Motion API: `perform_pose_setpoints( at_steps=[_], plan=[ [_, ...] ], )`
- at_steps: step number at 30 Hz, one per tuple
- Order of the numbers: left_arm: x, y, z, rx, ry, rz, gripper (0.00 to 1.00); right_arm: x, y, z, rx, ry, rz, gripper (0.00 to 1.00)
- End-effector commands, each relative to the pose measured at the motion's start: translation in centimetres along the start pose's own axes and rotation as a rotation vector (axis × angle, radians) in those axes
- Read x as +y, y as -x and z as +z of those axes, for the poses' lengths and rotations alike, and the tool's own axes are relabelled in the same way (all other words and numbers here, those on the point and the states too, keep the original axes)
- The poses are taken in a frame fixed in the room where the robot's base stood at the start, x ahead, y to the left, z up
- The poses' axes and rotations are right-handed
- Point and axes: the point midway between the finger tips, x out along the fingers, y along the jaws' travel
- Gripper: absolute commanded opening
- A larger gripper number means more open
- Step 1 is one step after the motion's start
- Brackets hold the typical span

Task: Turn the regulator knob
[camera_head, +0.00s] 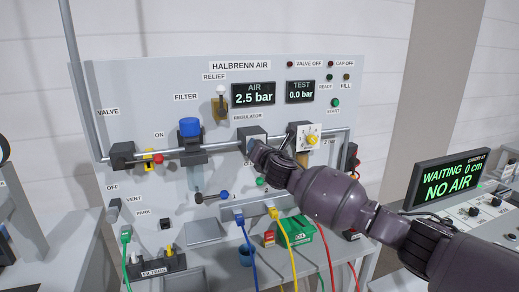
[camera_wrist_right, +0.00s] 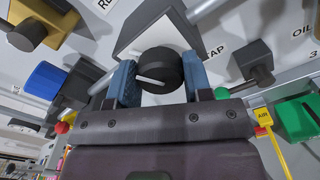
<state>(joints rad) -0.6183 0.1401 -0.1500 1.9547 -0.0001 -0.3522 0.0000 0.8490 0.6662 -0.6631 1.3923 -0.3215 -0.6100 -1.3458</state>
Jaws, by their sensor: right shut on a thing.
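The regulator (camera_head: 250,134) is a dark block on the pipe of the upright grey panel, below the "REGULATOR" label. Its black round knob (camera_wrist_right: 158,66) has a white pointer line and shows in the right wrist view. My right gripper (camera_head: 259,155) reaches in from the right and covers the knob in the head view. In the right wrist view its two blue fingers (camera_wrist_right: 160,82) are shut on the knob, one on each side. The AIR display (camera_head: 254,95) reads 2.5 bar. My left gripper is not in view.
The TEST display (camera_head: 300,92) reads 0.0 bar. Coloured hoses hang below. A screen (camera_head: 447,185) at right reads "WAITING 0 cm NO AIR".

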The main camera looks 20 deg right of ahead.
Motion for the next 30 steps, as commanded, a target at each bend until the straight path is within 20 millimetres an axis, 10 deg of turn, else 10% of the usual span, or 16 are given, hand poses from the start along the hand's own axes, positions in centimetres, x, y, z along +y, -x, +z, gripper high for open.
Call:
perform_pose_setpoints(
  at_steps=[30],
  plan=[
    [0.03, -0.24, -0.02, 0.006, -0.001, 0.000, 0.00, -0.12, 0.03, -0.28, 0.002, -0.971, -0.002, 0.22]
  ],
)
